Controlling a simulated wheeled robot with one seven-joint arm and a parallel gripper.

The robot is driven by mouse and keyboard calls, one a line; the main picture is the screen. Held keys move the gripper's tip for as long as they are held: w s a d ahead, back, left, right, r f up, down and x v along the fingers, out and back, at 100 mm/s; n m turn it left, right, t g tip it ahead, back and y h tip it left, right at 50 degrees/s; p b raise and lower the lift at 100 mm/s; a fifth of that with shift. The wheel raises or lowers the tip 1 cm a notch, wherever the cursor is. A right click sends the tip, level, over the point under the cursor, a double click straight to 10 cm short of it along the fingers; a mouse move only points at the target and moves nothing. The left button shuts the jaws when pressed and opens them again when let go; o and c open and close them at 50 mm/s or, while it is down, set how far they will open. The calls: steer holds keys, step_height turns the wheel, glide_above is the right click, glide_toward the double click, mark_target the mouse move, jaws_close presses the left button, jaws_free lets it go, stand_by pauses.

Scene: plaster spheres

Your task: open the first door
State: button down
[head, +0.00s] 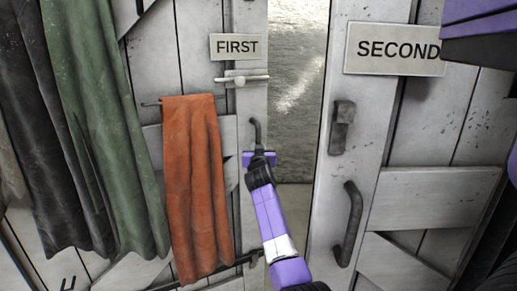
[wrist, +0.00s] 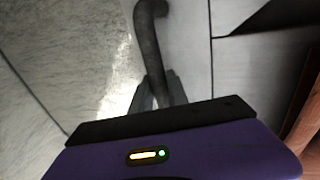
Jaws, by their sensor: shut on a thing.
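A dark bent handle (head: 254,130) sits lower, near the door's right edge. My gripper (head: 258,156) is at this handle, its fingers hiding the handle's lower part. In the wrist view, the handle (wrist: 149,45) runs down between my gripper's fingers (wrist: 160,95), which are shut on it.
An orange cloth (head: 191,190) hangs on a rail left of my arm, with green (head: 100,120) and dark cloths beyond. The second door (head: 430,195), signed SECOND (head: 396,48), has its own dark pull handle (head: 348,225). A bright rough grey surface (head: 296,90) shows between the doors.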

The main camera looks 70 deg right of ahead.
steer(key=shift+w+a+f, duration=0.1)
steer(key=shift+w+a, duration=0.2)
steer(key=c, duration=1.3)
jaws_free()
steer(key=shift+s+d, duration=0.15)
steer(key=shift+s, duration=0.1)
steer(key=v, duration=0.7)
steer(key=shift+a, duration=0.35)
